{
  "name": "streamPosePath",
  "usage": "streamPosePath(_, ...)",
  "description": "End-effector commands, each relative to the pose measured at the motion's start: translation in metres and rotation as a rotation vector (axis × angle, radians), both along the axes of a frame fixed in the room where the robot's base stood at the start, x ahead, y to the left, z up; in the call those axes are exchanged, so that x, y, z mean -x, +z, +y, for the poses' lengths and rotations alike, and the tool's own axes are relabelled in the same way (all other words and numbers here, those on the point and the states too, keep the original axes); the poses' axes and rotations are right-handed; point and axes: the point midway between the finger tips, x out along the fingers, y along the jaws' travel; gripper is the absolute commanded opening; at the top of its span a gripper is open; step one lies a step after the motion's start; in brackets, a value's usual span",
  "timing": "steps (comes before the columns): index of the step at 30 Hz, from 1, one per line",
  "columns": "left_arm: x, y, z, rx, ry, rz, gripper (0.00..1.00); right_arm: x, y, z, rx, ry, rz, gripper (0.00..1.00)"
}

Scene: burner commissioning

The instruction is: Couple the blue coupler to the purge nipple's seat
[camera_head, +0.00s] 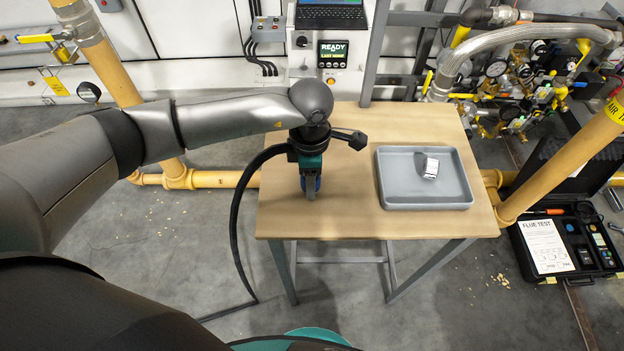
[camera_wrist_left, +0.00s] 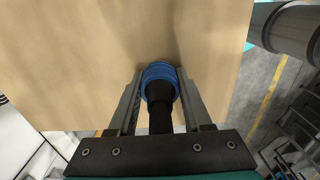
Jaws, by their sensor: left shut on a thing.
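The blue coupler (camera_wrist_left: 158,76) is between the two fingers of my left gripper (camera_wrist_left: 160,88) in the left wrist view, with its black stem running back toward the wrist. In the head view my left gripper (camera_head: 311,190) points down over the left part of the table and is shut on the coupler, of which only a little blue shows. The coupler looks close to the tabletop; I cannot tell whether it touches. I cannot pick out the purge nipple or its seat among the pipework. My right gripper is not in view.
The wooden table (camera_head: 345,222) carries a grey tray (camera_head: 425,204) with a small silvery part (camera_head: 431,167). A black hose (camera_head: 236,225) loops left of the table to the floor. Valves and gauges (camera_head: 515,85) crowd the back right. An open case (camera_head: 592,232) lies right.

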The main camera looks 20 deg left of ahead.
Motion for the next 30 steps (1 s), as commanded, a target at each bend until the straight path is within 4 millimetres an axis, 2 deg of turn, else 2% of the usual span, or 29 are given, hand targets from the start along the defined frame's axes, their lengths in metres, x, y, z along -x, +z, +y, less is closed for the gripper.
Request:
streamPosePath(11,0.000,0.003,0.000,0.000,0.000,-0.001,0.00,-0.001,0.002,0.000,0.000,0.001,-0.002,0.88)
streamPosePath(30,0.000,0.051,0.000,0.000,0.001,-0.001,0.00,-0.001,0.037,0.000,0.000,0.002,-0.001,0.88)
